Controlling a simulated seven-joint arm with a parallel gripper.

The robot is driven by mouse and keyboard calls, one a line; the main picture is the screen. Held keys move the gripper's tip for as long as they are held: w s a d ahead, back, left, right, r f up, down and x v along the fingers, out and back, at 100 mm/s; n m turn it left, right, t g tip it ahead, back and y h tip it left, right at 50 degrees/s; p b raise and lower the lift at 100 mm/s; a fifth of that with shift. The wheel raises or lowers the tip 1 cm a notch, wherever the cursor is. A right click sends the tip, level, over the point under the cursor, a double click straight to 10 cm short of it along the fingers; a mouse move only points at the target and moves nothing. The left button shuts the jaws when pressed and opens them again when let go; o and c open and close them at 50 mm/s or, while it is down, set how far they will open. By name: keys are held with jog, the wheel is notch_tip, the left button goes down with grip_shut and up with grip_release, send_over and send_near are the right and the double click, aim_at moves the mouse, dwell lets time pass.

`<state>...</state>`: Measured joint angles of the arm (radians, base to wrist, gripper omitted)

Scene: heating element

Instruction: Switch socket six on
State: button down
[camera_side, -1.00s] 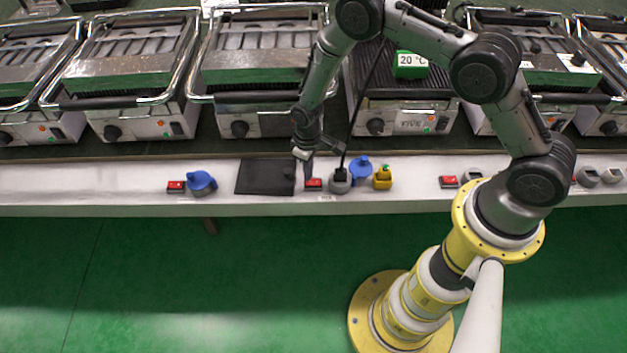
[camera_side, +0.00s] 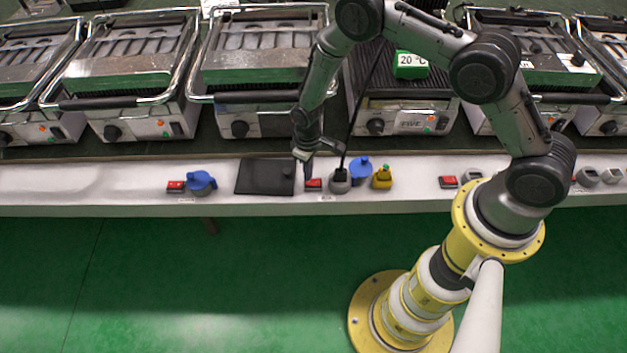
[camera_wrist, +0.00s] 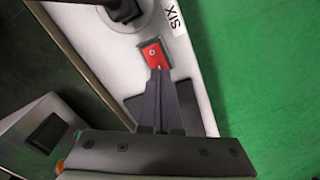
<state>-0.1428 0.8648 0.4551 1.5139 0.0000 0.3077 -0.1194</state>
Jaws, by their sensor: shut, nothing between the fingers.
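The red rocker switch (camera_side: 314,185) sits on the white front ledge, just left of a grey socket (camera_side: 340,186) with a black plug in it. In the wrist view the switch (camera_wrist: 152,54) lies beside the label SIX (camera_wrist: 174,17), with the socket (camera_wrist: 127,12) above it. My gripper (camera_side: 307,173) is shut and empty, pointing down at the switch. In the wrist view its fingertips (camera_wrist: 160,72) overlap the switch's near end. I cannot tell whether they touch it. The fingers hide part of the switch, and its on or off position is unclear.
A dark plate (camera_side: 262,177) lies left of the switch. A blue plug (camera_side: 361,172) and a yellow piece (camera_side: 382,178) stand right of the socket. Another red switch (camera_side: 176,187) with a blue plug is further left. Contact grills (camera_side: 405,105) line the back.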

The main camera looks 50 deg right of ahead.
jog(key=shift+f, duration=0.9)
dwell(0.3)
jog(key=shift+r, duration=3.55)
